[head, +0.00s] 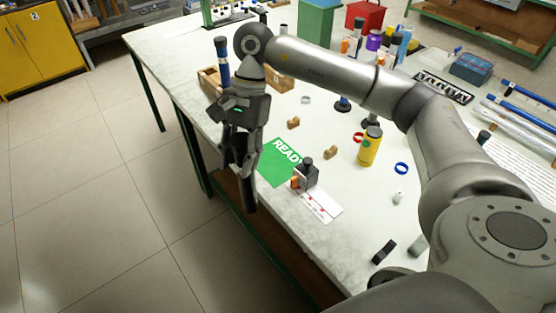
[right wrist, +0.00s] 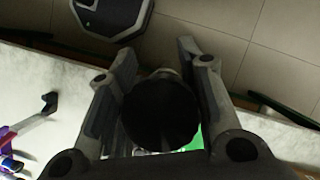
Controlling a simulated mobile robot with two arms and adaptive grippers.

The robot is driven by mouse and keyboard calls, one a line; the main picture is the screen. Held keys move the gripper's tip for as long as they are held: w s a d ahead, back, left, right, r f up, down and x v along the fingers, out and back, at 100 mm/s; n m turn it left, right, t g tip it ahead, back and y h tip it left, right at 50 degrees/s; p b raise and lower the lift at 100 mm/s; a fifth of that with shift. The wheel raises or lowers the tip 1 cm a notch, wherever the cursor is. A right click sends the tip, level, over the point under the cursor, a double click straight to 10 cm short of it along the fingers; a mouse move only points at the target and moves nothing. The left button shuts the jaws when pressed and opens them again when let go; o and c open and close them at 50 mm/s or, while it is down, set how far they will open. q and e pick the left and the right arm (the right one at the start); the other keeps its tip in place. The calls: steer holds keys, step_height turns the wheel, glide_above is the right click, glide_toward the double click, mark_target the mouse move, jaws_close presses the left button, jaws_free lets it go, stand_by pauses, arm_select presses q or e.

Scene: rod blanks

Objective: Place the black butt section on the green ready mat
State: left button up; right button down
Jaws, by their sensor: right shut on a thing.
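My right gripper (head: 240,160) is shut on the black butt section (head: 248,196), a dark cylinder that points down below the fingers. In the right wrist view the black butt section (right wrist: 160,112) shows its round dark end between the two fingers. The green ready mat (head: 272,172) with white READY lettering lies on the table just right of the gripper. The held section appears in front of the table's left edge, beside the mat and apart from it. A green patch of the mat (right wrist: 196,140) shows behind the section in the right wrist view. My left gripper is not in view.
A dark bottle-like block (head: 308,175) and a white card with red marks (head: 322,206) sit at the mat's right corner. A yellow can (head: 370,148), small brown blocks and a blue ring (head: 402,168) stand farther right. A wooden box (head: 208,82) is behind the gripper.

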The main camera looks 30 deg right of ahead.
steer(key=w+d+r+m+t+h+b, duration=0.15)
steer(key=w+r+m+t, duration=0.35)
steer(key=m, duration=0.7)
steer(key=w+d+r+m+t+h, duration=0.2)
steer(key=w+d+r+m, duration=0.15)
steer(key=w+m, duration=0.55)
arm_select(q)
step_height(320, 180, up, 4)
steer(key=p, duration=0.5)
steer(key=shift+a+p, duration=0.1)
steer(key=shift+p, duration=0.25)
arm_select(e)
steer(key=w+d+f+m, duration=0.1)
steer(key=d+f+m, duration=0.1)
steer(key=d+f, duration=1)
steer(key=shift+w+d, duration=0.25)
steer(key=shift+d, duration=0.35)
steer(key=shift+f, duration=0.2)
